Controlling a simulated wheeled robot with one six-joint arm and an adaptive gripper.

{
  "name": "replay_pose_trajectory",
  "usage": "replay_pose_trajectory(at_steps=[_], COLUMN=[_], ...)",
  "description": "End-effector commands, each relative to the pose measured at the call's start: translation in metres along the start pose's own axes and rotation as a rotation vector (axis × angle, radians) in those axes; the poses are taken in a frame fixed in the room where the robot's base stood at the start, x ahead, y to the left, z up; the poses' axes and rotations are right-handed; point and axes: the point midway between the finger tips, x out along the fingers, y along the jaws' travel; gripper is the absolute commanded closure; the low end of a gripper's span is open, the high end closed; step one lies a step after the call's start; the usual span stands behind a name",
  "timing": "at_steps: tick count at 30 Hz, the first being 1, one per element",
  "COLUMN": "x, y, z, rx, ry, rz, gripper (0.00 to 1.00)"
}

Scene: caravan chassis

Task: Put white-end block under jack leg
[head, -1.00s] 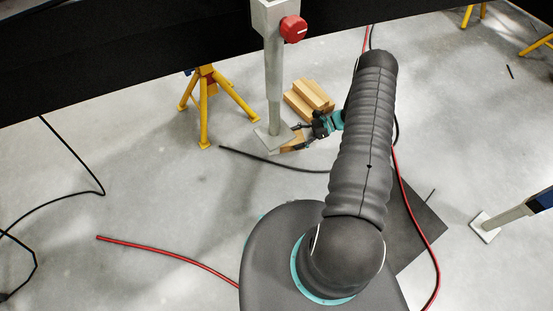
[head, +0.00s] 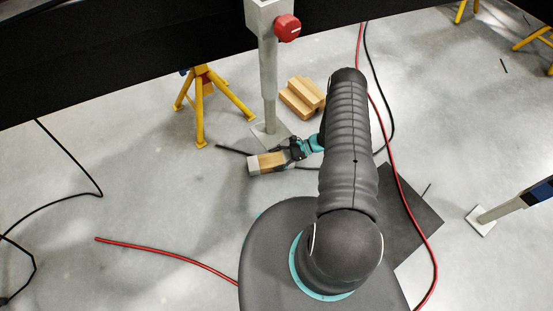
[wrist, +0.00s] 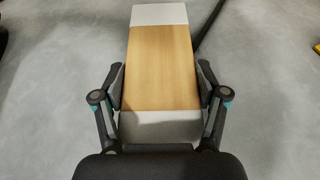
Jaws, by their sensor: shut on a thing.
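The white-end block (head: 268,162) is a wooden block with white ends, in front of the jack leg in the head view. My gripper (head: 290,153) is shut on it near its right end. In the wrist view the block (wrist: 160,62) lies lengthwise between the two fingers of my gripper (wrist: 160,90), with both white ends showing. The jack leg (head: 268,85) is a grey post with a red knob, standing behind the block. Its foot plate (head: 262,132) is partly hidden by my gripper and the block. I cannot tell how high the block is above the floor.
Plain wooden blocks (head: 302,97) lie in a stack right of the jack leg. A yellow stand (head: 203,105) is on its left. A black cable (head: 232,150) and a red hose (head: 165,256) cross the floor. Open floor lies to the left.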

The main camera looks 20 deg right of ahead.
Motion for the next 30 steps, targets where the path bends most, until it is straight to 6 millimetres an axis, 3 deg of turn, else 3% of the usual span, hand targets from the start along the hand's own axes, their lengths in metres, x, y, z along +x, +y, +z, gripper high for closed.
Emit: replay_pose_trajectory(at_steps=[11,12,14,15,27,30], x=[0.001,0.001,0.001,0.001,-0.001,-0.011], y=[-0.001,-0.001,-0.001,-0.001,-0.001,-0.001], z=[-0.003,-0.002,-0.002,-0.002,0.001,0.000], rx=[-0.001,-0.001,-0.001,-0.001,-0.001,-0.001], ry=[-0.001,0.000,0.000,0.000,0.000,0.000], rz=[0.000,0.000,0.000,0.000,0.000,-0.003], gripper=[0.76,0.20,0.05,0.03,0.03,0.03])
